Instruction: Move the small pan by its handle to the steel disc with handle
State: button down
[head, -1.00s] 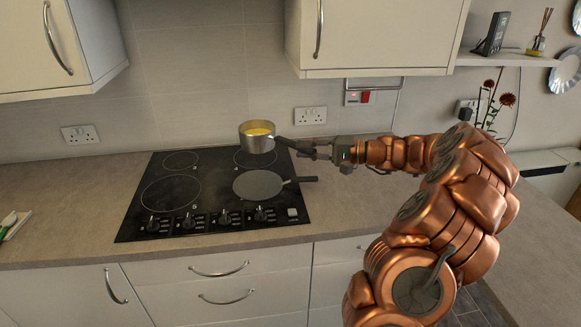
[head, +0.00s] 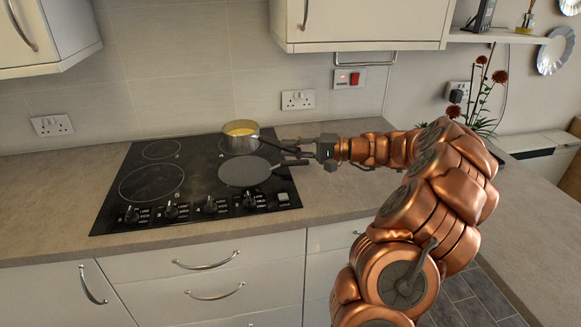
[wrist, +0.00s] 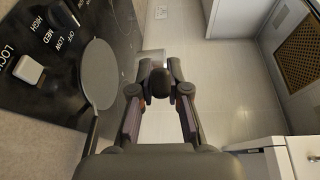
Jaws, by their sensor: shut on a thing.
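The small pan (head: 240,139), a steel saucepan with yellow contents, is at the rear right of the black hob, behind the steel disc. I cannot tell whether it touches the hob. Its dark handle (head: 272,144) points right toward my gripper (head: 301,152). My gripper is shut on this handle; a dark rounded end shows between the fingers (wrist: 160,88) in the wrist view. The steel disc with handle (head: 244,172) lies flat on the front right of the hob. Its handle points right, just below my gripper. The disc also shows in the wrist view (wrist: 100,74).
The hob (head: 110,212) has several knobs along its front edge. Free worktop (head: 50,210) lies to its left. A wall socket (head: 298,100) and wall cabinets (head: 360,22) are behind and above. A plant with red flowers (head: 482,95) stands at the right.

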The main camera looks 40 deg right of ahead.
jog(key=shift+f+b, duration=0.7)
jog(key=shift+f, duration=0.4)
jog(key=shift+f+b, duration=1)
jog(key=shift+f, duration=1.8)
jog(key=shift+f+b, duration=0.5)
jog(key=shift+f, duration=0.1)
jog(key=c, duration=1.1)
grip_release()
jog(key=shift+o, duration=0.2)
jog(key=shift+f, duration=0.1)
jog(key=shift+s, duration=0.1)
jog(key=v, duration=1.2)
